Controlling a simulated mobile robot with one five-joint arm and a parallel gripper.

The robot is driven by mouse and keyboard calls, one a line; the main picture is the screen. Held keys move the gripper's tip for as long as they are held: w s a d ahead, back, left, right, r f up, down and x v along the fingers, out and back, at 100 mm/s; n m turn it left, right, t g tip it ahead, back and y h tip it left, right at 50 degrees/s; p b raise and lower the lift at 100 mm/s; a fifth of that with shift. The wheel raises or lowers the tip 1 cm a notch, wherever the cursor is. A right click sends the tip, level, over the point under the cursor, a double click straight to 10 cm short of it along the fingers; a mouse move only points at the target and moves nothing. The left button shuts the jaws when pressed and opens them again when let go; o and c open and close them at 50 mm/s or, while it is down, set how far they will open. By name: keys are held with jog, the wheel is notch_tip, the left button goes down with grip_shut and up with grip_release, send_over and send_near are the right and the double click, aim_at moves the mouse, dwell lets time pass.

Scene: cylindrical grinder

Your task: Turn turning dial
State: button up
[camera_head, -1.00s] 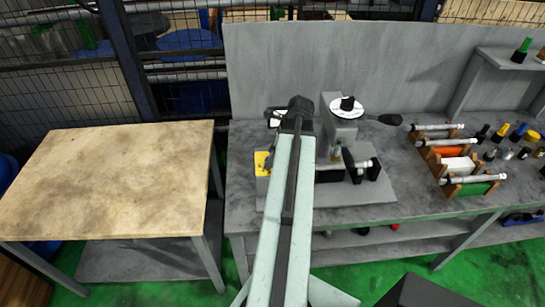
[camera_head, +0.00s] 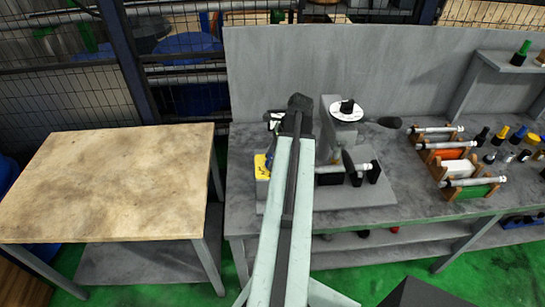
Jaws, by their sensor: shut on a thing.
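The cylindrical grinder (camera_head: 335,128) stands on the grey bench, partly hidden by my arm. A white marked dial with a black knob (camera_head: 347,110) tops its grey head and is clear of my gripper. My gripper (camera_head: 275,123) is at the grinder's left side, just left of my arm's dark end, and is small and mostly hidden. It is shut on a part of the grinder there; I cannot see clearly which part. A yellow block (camera_head: 262,167) is just below it. A dark lever (camera_head: 384,122) sticks out to the right of the head.
Racks with cylindrical workpieces (camera_head: 460,160) and several small bottles (camera_head: 512,143) stand on the bench to the right. A bare wooden table (camera_head: 110,180) is at the left. A grey panel (camera_head: 400,65) rises behind the grinder.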

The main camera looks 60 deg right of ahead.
jog(key=shift+w+n+g, duration=0.1)
jog(key=shift+n+g, duration=0.2)
jog(key=shift+n, duration=0.7)
jog(key=shift+y, duration=0.3)
jog(key=o, duration=1.3)
jog(key=p+v, duration=0.7)
jog(key=v, duration=0.1)
jog(key=shift+f, duration=0.1)
